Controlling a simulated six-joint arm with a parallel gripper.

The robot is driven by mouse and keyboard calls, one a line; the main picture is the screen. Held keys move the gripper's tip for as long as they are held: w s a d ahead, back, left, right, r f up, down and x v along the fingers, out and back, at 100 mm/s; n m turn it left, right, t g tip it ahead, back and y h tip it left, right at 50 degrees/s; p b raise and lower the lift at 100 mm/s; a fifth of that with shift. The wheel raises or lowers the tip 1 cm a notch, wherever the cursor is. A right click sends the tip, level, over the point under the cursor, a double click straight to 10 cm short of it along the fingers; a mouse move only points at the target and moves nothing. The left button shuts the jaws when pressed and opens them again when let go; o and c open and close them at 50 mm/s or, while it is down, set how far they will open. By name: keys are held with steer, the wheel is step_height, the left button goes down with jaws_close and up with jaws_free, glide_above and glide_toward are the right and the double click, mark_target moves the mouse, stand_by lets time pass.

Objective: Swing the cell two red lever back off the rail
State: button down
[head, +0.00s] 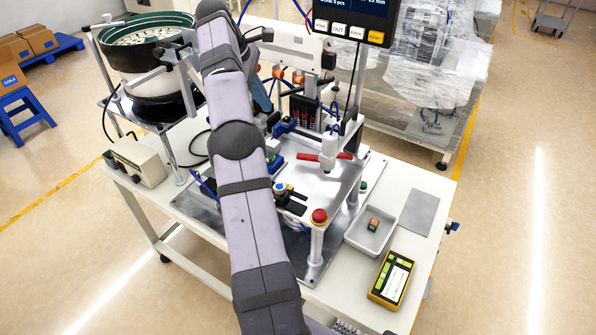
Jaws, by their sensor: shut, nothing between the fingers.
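A red lever (308,157) shows in the head view as a bar with two red ends, one on each side of a white upright cylinder (330,148). It lies roughly level above the pale plate of the fixture. I cannot read any cell label or tell how the lever meets a rail. My arm runs up the middle of the view and bends over at the top, left of the lever. My gripper fingers are not visible; the arm hides that area.
A red emergency button (319,216) stands at the fixture's front corner. A grey tray (371,229) with a small coloured part and a yellow handheld device (392,280) lie on the right. A green-rimmed bowl feeder (140,42) stands at left. A display (353,18) hangs above.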

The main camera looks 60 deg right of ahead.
steer(key=s+a+r+m+h+b, duration=0.2)
steer(key=s+a+r+b, duration=0.1)
steer(key=s+a+b, duration=0.6)
steer(key=s+f+m, duration=0.1)
steer(key=f+m, duration=0.2)
steer(key=m, duration=0.2)
steer(key=s+a+f+m+g, duration=0.1)
steer(key=f+m, duration=0.3)
steer(key=m, duration=0.2)
steer(key=f+m+p, duration=0.1)
steer(key=f+m, duration=0.2)
steer(key=m, duration=0.3)
steer(key=shift+s+a+f, duration=0.2)
steer(key=shift+s+f, duration=0.1)
steer(key=shift+s, duration=0.1)
steer(key=m, duration=0.4)
steer(key=shift+w+d+f, duration=0.2)
steer(key=shift+f, duration=0.15)
steer(key=m, duration=0.4)
steer(key=w+m, duration=0.1)
steer(key=m, duration=0.3)
steer(key=d+m+h, duration=0.1)
steer(key=m, duration=0.3)
steer(key=shift+w+r+t, duration=0.15)
steer(key=shift+w+t, duration=0.15)
steer(key=shift+w, duration=0.05)
steer(key=shift+d, duration=0.1)
